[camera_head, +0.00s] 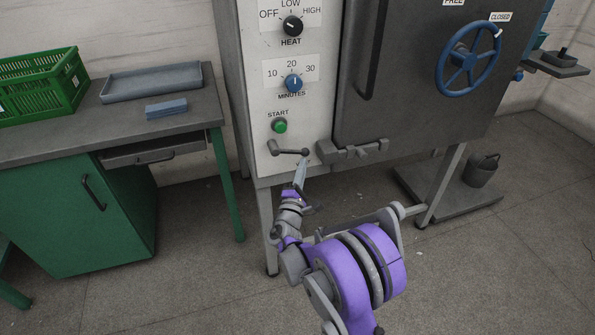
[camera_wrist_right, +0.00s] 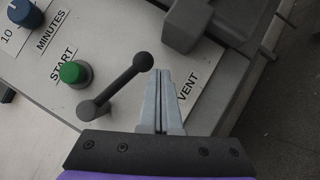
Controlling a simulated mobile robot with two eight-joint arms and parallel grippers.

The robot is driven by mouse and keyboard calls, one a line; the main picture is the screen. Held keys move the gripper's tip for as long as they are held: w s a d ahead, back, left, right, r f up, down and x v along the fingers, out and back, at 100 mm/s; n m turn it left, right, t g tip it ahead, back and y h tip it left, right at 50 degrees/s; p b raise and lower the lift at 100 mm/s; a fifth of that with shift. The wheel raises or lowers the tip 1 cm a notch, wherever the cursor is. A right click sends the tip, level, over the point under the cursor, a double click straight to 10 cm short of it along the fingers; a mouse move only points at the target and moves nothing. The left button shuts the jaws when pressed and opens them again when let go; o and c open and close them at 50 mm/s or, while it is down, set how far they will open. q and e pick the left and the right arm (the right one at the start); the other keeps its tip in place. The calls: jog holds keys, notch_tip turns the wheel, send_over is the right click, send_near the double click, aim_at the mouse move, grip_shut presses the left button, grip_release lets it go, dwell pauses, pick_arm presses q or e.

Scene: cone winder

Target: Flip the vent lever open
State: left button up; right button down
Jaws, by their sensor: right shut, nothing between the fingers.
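The vent lever (camera_head: 288,150) is a dark grey bar with a ball end, low on the cabinet's front panel below the green start button (camera_head: 280,126). In the head view it lies nearly level, its ball end to the right. The wrist view shows the lever (camera_wrist_right: 118,88) from close up, next to the VENT label (camera_wrist_right: 188,85). My right gripper (camera_head: 304,158) is shut and empty. Its fingertips (camera_wrist_right: 166,74) are just right of the ball end; I cannot tell if they touch it. My left gripper is in neither view.
The cabinet's dark door (camera_head: 415,75) has a blue handwheel (camera_head: 469,58) and a grey latch (camera_head: 352,151) just right of the lever. A bench with a green crate (camera_head: 45,88), a grey tray (camera_head: 152,82) and a blue block (camera_head: 166,109) stands left. A bucket (camera_head: 481,170) sits at right.

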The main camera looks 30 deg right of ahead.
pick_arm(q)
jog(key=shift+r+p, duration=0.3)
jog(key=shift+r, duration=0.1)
pick_arm(e)
jog(key=shift+s+d+r, duration=0.1)
jog(key=shift+d+r, duration=0.3)
jog(key=shift+r, duration=0.15)
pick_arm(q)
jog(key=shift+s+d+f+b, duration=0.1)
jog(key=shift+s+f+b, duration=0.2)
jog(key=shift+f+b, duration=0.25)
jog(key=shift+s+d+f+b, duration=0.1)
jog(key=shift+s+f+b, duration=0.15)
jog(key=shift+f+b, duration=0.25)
pick_arm(e)
jog(key=s+a+f, duration=0.5)
jog(key=s+f, duration=0.3)
jog(key=shift+a+f, duration=0.25)
jog(key=shift+f, duration=0.15)
